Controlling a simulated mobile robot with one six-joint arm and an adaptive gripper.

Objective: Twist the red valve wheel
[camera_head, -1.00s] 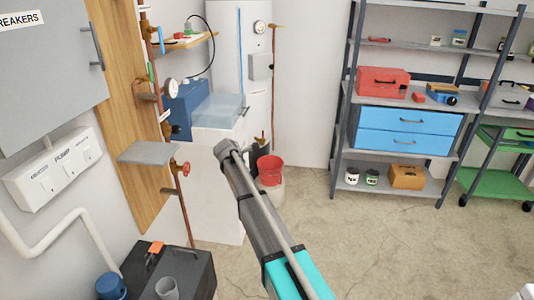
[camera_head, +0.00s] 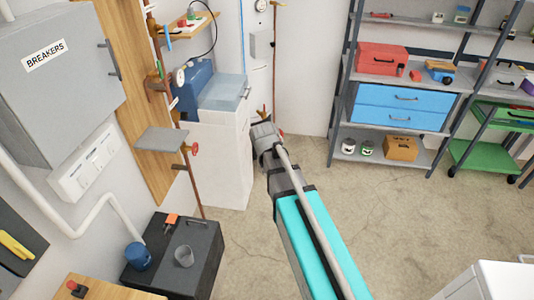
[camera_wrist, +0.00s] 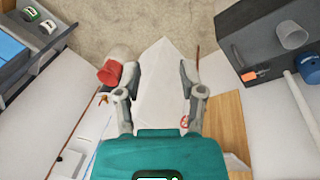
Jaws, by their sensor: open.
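The small red valve wheel (camera_head: 194,149) is on a thin copper pipe along the left wall, beside a grey shelf plate. It also shows in the wrist view (camera_wrist: 184,121), small and partly covered by the right finger. My gripper (camera_wrist: 159,72) is open in the wrist view, with nothing between its fingers. In the head view my gripper (camera_head: 263,132) is right of the valve wheel and apart from it, in front of the white cabinet's right side. Its fingertips are not clear there.
A black box (camera_head: 200,235) holding a grey cup stands on the lower left. A white cabinet (camera_head: 222,165) stands behind the pipe. Shelving (camera_head: 345,160) stands at the right. Open floor lies between.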

